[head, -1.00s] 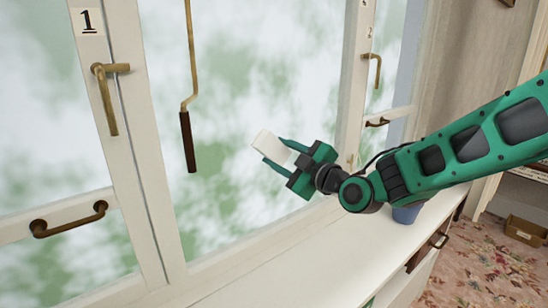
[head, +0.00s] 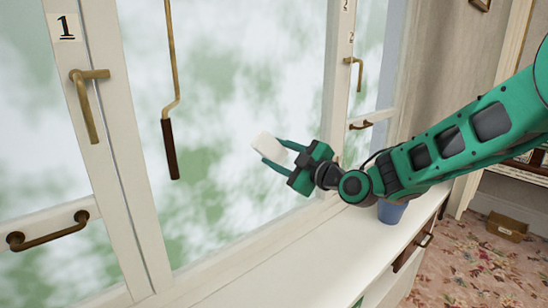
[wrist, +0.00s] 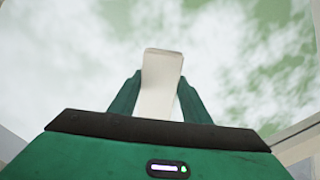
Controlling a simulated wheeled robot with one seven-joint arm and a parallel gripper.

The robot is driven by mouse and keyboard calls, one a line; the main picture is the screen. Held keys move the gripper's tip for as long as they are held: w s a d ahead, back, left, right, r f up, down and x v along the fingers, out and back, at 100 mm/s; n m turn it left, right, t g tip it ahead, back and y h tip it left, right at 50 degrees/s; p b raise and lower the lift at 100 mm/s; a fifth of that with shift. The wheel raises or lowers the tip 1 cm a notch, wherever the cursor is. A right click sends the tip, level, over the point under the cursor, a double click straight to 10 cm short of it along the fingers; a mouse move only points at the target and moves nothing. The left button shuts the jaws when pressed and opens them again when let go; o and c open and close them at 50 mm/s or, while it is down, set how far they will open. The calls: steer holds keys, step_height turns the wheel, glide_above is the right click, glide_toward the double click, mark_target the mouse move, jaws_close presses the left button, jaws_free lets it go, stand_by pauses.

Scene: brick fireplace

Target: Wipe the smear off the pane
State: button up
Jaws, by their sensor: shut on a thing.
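My gripper (head: 278,152) is shut on a white block-like wiper (head: 268,147). The wiper also shows between the fingers in the wrist view (wrist: 160,85). It is held up in front of the middle window pane (head: 235,90); I cannot tell whether it touches the glass. The pane is covered with cloudy white and green patches, and I cannot tell a separate smear from them. The same mottled glass fills the wrist view behind the wiper.
A dark-handled brass rod (head: 170,148) hangs before the pane at left. Brass handles (head: 88,105) stick out from the frames. The white sill (head: 300,258) below is mostly clear, with a blue cup (head: 392,211) near my arm. A cardboard box (head: 507,227) sits on the floor at right.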

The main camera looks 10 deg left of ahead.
steer(key=w+d, duration=0.3)
steer(key=w, duration=0.1)
steer(key=shift+w+d, duration=0.2)
steer(key=shift+d, duration=0.15)
steer(key=shift+s, duration=0.1)
stand_by(0.4)
steer(key=shift+v, duration=2.95)
steer(key=shift+s, duration=0.1)
steer(key=v, duration=0.2)
steer(key=shift+s+d, duration=0.25)
steer(key=shift+d, duration=0.1)
